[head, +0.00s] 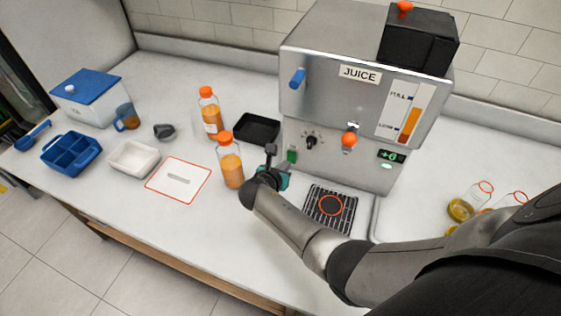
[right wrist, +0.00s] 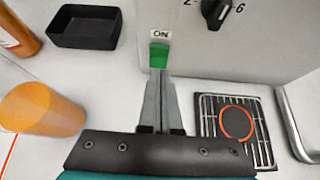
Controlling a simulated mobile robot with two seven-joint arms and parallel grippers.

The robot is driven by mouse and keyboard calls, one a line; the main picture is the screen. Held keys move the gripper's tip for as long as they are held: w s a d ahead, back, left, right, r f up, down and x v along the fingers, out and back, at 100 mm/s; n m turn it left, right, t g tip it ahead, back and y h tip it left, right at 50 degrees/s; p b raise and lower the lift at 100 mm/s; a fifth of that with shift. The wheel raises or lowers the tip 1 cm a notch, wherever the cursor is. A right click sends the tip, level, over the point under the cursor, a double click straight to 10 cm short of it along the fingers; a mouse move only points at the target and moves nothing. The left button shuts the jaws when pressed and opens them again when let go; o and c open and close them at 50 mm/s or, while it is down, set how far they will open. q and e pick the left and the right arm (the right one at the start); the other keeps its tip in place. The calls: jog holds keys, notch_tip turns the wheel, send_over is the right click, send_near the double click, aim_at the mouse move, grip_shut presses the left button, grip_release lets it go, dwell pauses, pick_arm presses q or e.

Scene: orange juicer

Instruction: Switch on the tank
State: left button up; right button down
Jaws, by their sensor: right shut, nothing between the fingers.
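The steel juice tank (head: 345,110) labelled JUICE stands on the counter. Its green switch (head: 292,156) is low on the left part of the front. In the right wrist view the green switch (right wrist: 159,56) sits under an ON label (right wrist: 159,34). My right gripper (head: 270,158) is shut and empty, with its fingertips (right wrist: 160,73) just below the switch in that view. I cannot tell whether they touch it. A dark knob (head: 311,142) is right of the switch. My left gripper is not in view.
Two orange juice bottles (head: 231,165) (head: 210,112) and a black tray (head: 257,128) stand left of the tank. A drip grate (head: 345,222) lies in front of it. Glasses (head: 478,192) stand at the right. A white board (head: 165,190) lies at the front left.

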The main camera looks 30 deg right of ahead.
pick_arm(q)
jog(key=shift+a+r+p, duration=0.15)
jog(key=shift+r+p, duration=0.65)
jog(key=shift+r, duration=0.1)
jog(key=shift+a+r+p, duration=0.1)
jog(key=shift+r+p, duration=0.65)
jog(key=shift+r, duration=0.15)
pick_arm(e)
jog(key=r+v, duration=0.1)
jog(key=v, duration=0.9)
jog(key=shift+w+d+r, duration=0.15)
jog(key=shift+w+d, duration=0.05)
jog(key=shift+w, duration=0.1)
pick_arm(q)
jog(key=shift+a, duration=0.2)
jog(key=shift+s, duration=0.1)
